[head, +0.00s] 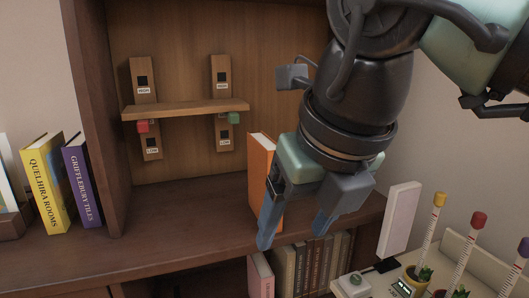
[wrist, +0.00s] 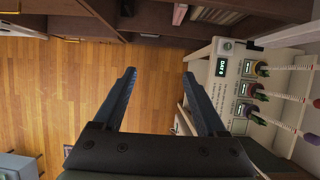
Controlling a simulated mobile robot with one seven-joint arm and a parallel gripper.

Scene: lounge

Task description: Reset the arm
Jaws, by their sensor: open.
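My gripper (head: 293,232) hangs at the end of my arm in front of the wooden bookcase, pointing down, in the right half of the head view. Its two blue-grey fingers are apart. In the wrist view my gripper (wrist: 158,75) is also open, with nothing between the fingers but the wooden floor (wrist: 90,95) below. An orange book (head: 261,170) stands upright on the bookcase shelf (head: 190,205) just behind my gripper and is partly hidden by it. I cannot tell whether the gripper touches the book.
A small shelf board (head: 185,108) is fixed on two uprights with red and green clips. A yellow book (head: 46,185) and a purple book (head: 82,182) stand at left. At lower right, a white stand (wrist: 265,75) holds potted plants and coloured-top sticks. Several books (head: 310,265) fill the lower shelf.

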